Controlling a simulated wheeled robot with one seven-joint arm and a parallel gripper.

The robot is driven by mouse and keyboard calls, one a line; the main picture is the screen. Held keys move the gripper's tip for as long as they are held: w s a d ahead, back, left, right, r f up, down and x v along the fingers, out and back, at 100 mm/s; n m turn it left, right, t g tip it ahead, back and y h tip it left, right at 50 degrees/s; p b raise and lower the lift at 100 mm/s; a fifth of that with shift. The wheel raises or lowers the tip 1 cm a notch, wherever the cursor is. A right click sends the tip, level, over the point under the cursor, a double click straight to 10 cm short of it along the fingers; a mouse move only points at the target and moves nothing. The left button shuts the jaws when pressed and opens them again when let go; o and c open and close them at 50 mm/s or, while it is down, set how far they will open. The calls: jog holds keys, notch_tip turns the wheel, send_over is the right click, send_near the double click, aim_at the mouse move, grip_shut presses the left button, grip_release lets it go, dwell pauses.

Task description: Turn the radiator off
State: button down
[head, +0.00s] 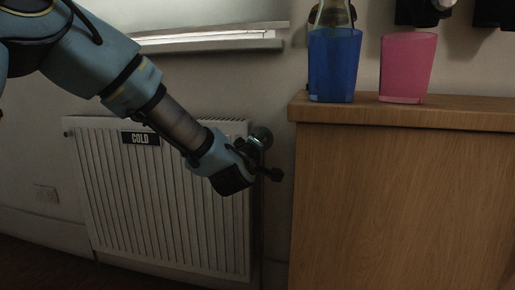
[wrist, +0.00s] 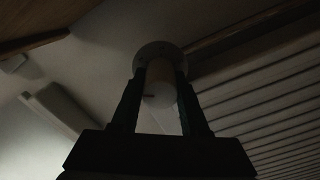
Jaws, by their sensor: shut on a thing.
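The white ribbed radiator (head: 160,205) hangs on the wall, with a dark sign reading "COLD" near its top left. Its ribs also show at the right of the wrist view (wrist: 275,110). The round valve knob (head: 262,137) is at the radiator's upper right corner. In the wrist view the pale knob (wrist: 160,85) sits between both fingers. My gripper (head: 268,160) reaches it from the upper left in the head view and is shut on it. In the wrist view my gripper (wrist: 160,75) has a finger on each side. The fingers partly hide the knob in the head view.
A wooden cabinet (head: 400,190) stands close to the right of the knob. On it are a blue cup (head: 334,65) with a bottle behind or in it, and a pink cup (head: 407,68). A window sill (head: 210,40) is above the radiator.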

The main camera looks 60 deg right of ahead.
jog(key=n+b, duration=0.1)
jog(key=n, duration=0.2)
jog(key=shift+f, duration=0.2)
jog(key=shift+n+b, duration=0.6)
jog(key=shift+n, duration=0.9)
jog(key=shift+r, duration=0.1)
jog(key=shift+c, duration=2)
grip_release()
jog(key=p+v, duration=0.2)
jog(key=v, duration=0.8)
jog(key=shift+s+a, duration=0.15)
jog(key=shift+a, duration=0.25)
